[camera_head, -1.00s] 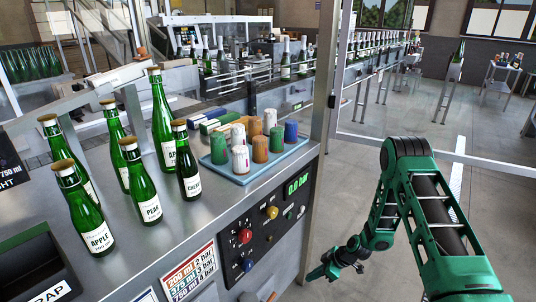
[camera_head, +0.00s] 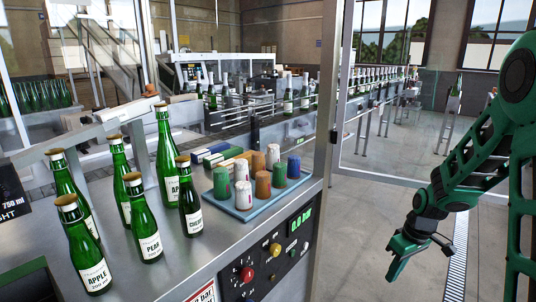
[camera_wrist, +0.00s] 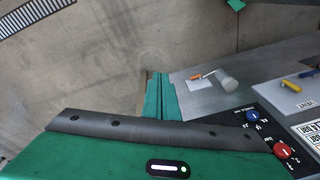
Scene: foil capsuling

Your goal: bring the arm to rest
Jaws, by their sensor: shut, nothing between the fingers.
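My gripper (camera_head: 396,268) hangs in free air to the right of the machine bench in the head view, pointing down and to the left. It is apart from the bench and everything on it. In the wrist view its green fingers (camera_wrist: 160,96) are together and hold nothing. My arm is bent, with its upper part along the right edge of the head view.
The steel bench (camera_head: 225,262) carries several green bottles (camera_head: 141,225) and a blue tray (camera_head: 262,207) of coloured capsules. Its front panel has a red knob (camera_head: 247,273). A glass-panel post (camera_head: 330,120) stands at the bench's right. Open floor lies below my gripper.

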